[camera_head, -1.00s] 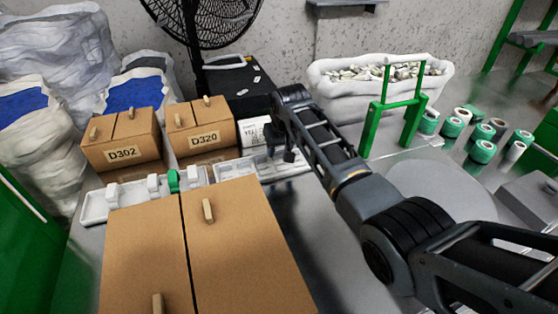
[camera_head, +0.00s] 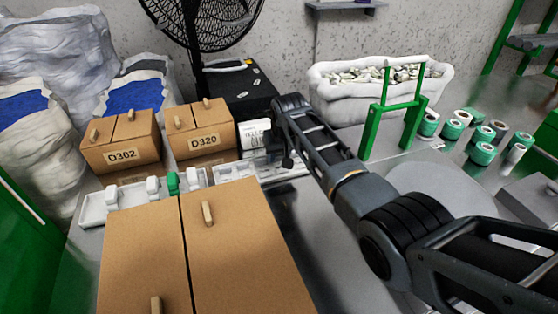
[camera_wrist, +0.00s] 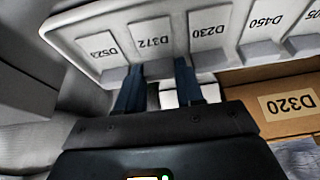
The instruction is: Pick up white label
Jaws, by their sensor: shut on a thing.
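In the wrist view, several white labels stand in a row on a white holder (camera_wrist: 72,42), their text upside down: D523 (camera_wrist: 98,48), D372 (camera_wrist: 151,36), D230 (camera_wrist: 207,28) and D450 (camera_wrist: 262,24) are readable. My gripper (camera_wrist: 158,84) has its two dark blue fingers on either side of the grey tab below the D372 label and is shut on it. The label is still in line with the others. In the head view my gripper (camera_head: 288,160) points down at the white tray (camera_head: 235,168); its fingertips are hard to see there.
Cardboard boxes marked D302 (camera_head: 122,154) and D320 (camera_head: 203,140) stand left of the gripper. A larger cardboard box (camera_head: 240,235) is in front. A green frame (camera_head: 370,130) stands on the right by a white-lined bin (camera_head: 335,100). Green and white rolls (camera_head: 452,129) lie farther right.

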